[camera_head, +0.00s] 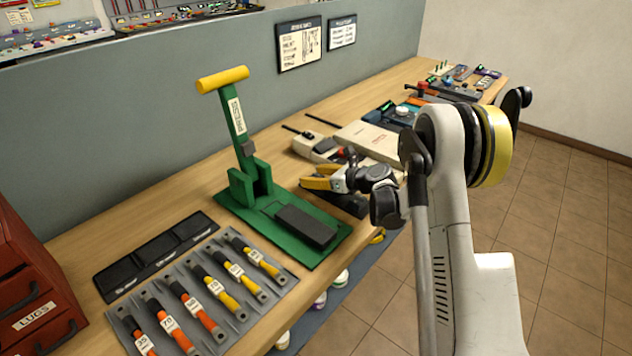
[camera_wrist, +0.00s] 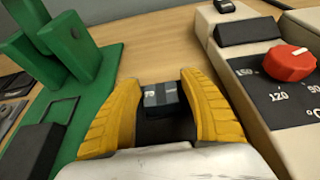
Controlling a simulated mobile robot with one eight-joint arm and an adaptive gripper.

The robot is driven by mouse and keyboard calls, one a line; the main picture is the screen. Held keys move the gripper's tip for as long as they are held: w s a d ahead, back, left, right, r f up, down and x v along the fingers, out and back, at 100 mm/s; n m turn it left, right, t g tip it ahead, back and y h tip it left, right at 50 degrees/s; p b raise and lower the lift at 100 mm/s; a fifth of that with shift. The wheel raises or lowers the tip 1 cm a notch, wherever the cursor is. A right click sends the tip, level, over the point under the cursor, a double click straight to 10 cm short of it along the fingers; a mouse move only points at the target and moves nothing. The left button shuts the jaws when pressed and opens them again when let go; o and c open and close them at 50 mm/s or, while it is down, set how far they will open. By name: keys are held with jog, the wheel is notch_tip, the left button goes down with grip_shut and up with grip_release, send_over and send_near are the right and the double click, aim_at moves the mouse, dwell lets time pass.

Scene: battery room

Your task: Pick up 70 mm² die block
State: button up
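A small dark grey block with a pale label (camera_wrist: 160,95) shows between my fingers in the wrist view. Its marking is too small to read, so I cannot tell whether it is the 70 mm² die block. My gripper (camera_head: 318,178) has yellow fingers and is over the bench, just right of the green press. In the wrist view my gripper (camera_wrist: 160,88) has its fingers spread on either side of the block, with narrow gaps showing. A dark surface shows below the block. In the head view my gripper hides the block.
The green press (camera_head: 240,150) with a yellow handle stands to the left. A grey tray (camera_head: 285,283) holds several orange- and yellow-handled pieces. A beige device with a red knob (camera_wrist: 290,62) is close on the right. A red lugs cabinet (camera_head: 30,290) stands at far left.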

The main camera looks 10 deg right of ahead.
grip_shut()
jog(key=shift+r, duration=0.15)
